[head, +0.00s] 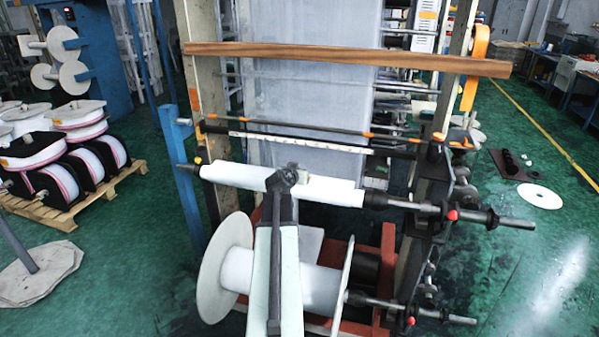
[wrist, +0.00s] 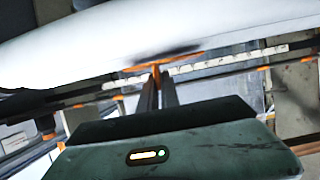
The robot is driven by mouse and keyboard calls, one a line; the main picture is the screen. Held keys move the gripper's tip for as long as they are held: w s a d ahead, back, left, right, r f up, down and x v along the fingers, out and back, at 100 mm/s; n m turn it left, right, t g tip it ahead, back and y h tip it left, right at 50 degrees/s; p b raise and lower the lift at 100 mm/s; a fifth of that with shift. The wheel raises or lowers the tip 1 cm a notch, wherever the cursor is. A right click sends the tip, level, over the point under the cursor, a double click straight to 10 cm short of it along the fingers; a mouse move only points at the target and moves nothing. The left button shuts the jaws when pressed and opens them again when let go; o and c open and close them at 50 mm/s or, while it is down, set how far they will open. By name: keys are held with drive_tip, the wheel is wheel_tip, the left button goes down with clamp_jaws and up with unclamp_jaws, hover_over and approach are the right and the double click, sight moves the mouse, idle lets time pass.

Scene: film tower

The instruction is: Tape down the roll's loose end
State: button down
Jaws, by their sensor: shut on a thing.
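The white roll (head: 235,176) lies level on a dark shaft across the middle of the head view. It fills the top of the wrist view (wrist: 60,50). My gripper (head: 291,170) is right at the roll's middle and hides part of it. In the wrist view my gripper (wrist: 157,72) has its narrow fingers close together on a thin orange strip (wrist: 178,60), which looks like tape. The strip lies against or very near the roll, with a dark shadow beside it; contact is unclear. I cannot make out the roll's loose end. An orange tape ring (head: 475,70) hangs at the right post.
A wooden bar (head: 340,59) crosses above, with a thin rod and a pale marked strip (head: 290,142) behind the roll. A large flanged spool (head: 225,268) stands below. Red-tipped shaft ends (head: 515,222) stick out right.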

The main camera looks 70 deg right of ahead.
drive_tip(key=shift+f+b, duration=0.6)
idle(0.4)
idle(0.6)
drive_tip(key=c, duration=1.5)
unclamp_jaws()
drive_tip(key=p+v, duration=0.3)
drive_tip(key=v, duration=0.4)
drive_tip(key=shift+a+r, duration=0.2)
drive_tip(key=shift+a, duration=0.15)
